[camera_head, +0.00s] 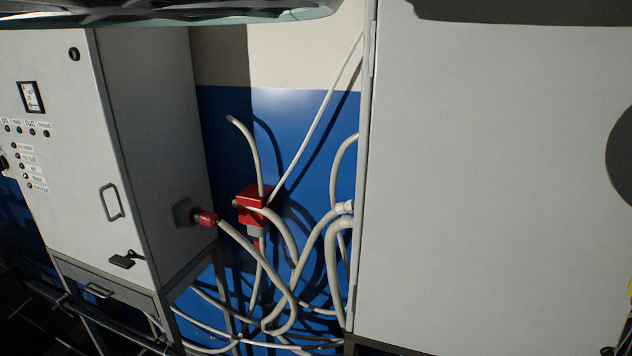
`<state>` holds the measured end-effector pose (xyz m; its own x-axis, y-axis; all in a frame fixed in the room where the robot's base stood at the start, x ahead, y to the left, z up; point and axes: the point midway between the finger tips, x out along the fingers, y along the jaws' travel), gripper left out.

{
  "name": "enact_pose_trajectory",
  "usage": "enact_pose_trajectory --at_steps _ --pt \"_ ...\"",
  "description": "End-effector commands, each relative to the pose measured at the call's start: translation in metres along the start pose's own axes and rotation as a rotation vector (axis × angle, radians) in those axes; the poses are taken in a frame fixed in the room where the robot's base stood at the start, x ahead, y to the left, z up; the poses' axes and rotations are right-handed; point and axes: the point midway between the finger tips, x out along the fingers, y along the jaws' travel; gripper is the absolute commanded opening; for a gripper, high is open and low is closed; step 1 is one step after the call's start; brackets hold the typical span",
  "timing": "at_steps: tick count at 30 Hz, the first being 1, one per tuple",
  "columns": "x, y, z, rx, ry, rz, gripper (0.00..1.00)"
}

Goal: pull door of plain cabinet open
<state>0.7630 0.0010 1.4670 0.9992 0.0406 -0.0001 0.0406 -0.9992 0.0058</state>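A large plain grey cabinet (490,190) fills the right half of the head view. Its broad front face is blank and looks flush, with no open gap visible. A narrow edge strip with what may be a hinge runs down its left side. No handle shows on the part in view, and its right side is cut off by the frame. My gripper is not in view, so its state and its distance from the cabinet cannot be seen.
A control cabinet (160,150) with a door handle (111,202) stands at the left on a metal frame. A red socket box (252,205) hangs on the blue wall (300,125). Thick pale cables (285,285) loop between the cabinets. Dark shadows fall on the plain cabinet.

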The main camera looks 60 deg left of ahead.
Motion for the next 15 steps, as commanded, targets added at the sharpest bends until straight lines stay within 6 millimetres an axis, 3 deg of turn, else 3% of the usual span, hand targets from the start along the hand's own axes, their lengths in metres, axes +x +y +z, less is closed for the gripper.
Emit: enact_pose_trajectory --at_steps 3,15 --pt "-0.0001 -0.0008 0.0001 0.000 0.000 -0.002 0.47" --pt "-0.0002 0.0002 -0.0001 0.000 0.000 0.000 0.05"
